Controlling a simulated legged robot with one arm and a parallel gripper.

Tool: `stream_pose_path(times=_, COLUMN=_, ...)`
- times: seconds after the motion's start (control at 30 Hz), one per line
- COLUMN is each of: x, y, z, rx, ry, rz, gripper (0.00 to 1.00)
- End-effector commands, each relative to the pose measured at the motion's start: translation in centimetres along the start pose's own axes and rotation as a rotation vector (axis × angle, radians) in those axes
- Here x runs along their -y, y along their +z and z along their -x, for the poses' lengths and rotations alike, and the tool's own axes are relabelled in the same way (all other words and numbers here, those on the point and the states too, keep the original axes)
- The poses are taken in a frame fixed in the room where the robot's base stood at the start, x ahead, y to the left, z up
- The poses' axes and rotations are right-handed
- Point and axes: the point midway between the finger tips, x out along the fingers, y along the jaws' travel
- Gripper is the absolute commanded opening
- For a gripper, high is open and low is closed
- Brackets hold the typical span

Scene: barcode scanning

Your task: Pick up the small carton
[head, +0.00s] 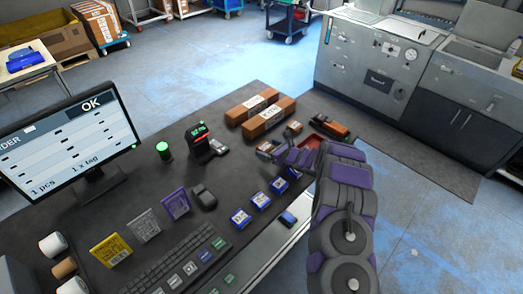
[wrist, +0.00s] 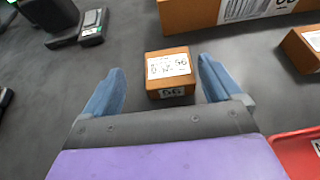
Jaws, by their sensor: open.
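The small carton (wrist: 169,72) is a brown box with a white printed label on top and a dark mark on its near side. It sits on the dark table between the tips of my open gripper (wrist: 162,76) in the wrist view. Dark gaps show between the carton and both blue fingers. In the head view the small carton (head: 266,147) is partly hidden by my gripper (head: 279,153), which reaches in from the right. Whether the fingers are level with the carton is hard to tell.
Long cartons (head: 262,112) lie behind the small carton. Another small brown box (head: 294,127) and a red tray (head: 313,141) are to the right. A scanner (head: 201,143) stands left. Blue-and-white packs (head: 240,219), a keyboard (head: 178,262) and a monitor (head: 65,150) occupy the front and left.

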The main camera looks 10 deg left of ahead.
Motion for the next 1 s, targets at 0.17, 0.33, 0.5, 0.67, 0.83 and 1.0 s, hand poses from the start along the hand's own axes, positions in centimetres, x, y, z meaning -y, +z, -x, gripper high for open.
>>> stream_pose_path(times=0.17, x=0.5, y=-0.9, z=-1.5, rx=0.004, ry=-0.001, rz=-0.001, gripper=0.92)
stream_pose_path(times=0.33, x=0.1, y=-1.2, z=-3.9, rx=-0.003, ry=-0.002, rz=0.0, gripper=0.92)
stream_pose_path(times=0.5, x=-0.2, y=-0.8, z=-5.1, rx=-0.002, ry=-0.003, rz=0.004, gripper=0.92)
stream_pose_path(times=0.67, x=-0.1, y=-0.8, z=-5.1, rx=-0.001, ry=-0.002, rz=0.002, gripper=0.92)
stream_pose_path(times=0.83, x=0.1, y=-0.9, z=-4.8, rx=0.0, ry=-0.001, rz=-0.001, gripper=0.8)
stream_pose_path(times=1.0, x=0.3, y=-1.0, z=-4.7, rx=0.0, ry=-0.003, rz=-0.003, gripper=0.63)
